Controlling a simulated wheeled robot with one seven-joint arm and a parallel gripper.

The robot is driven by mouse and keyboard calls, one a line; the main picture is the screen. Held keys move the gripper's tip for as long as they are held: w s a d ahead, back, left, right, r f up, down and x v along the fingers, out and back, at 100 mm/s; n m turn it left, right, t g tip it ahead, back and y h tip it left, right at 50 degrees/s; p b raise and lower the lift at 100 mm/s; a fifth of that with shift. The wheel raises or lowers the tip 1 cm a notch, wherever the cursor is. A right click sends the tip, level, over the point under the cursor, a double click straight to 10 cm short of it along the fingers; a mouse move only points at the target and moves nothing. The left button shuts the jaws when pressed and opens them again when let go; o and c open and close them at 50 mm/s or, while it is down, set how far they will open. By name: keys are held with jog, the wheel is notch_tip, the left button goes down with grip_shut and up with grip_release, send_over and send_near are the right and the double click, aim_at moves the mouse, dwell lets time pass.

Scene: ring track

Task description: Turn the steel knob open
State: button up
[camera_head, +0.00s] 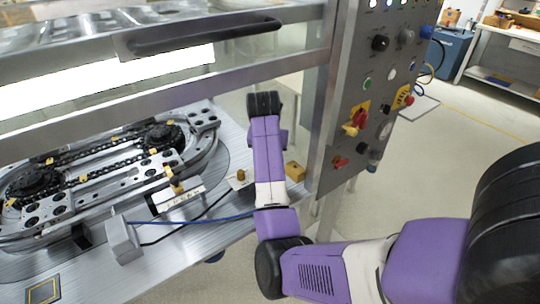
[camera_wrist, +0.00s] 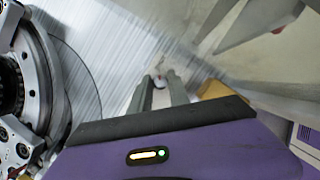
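The control panel (camera_head: 365,95) stands upright right of the middle in the head view and carries several knobs and buttons. Two silver-grey round knobs show on it: an upper one (camera_head: 407,36) and a lower one (camera_head: 386,131). I cannot tell which is the steel knob, or how either is turned. My purple forearm stands left of the panel, and my gripper is hidden behind it in the head view. In the wrist view my gripper (camera_wrist: 160,78) has its two grey fingers apart. A small pale and red thing shows between the tips, too blurred to name.
The ring track (camera_head: 100,170) with its chain lies on the metal table at left. A yellow block (camera_head: 294,171) sits near the table's right edge, close to my forearm. A steel frame with a black handle (camera_head: 200,35) crosses above. Open floor lies right of the panel.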

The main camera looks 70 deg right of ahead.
grip_shut()
jog(key=p, duration=0.3)
jog(key=shift+r+m, duration=0.3)
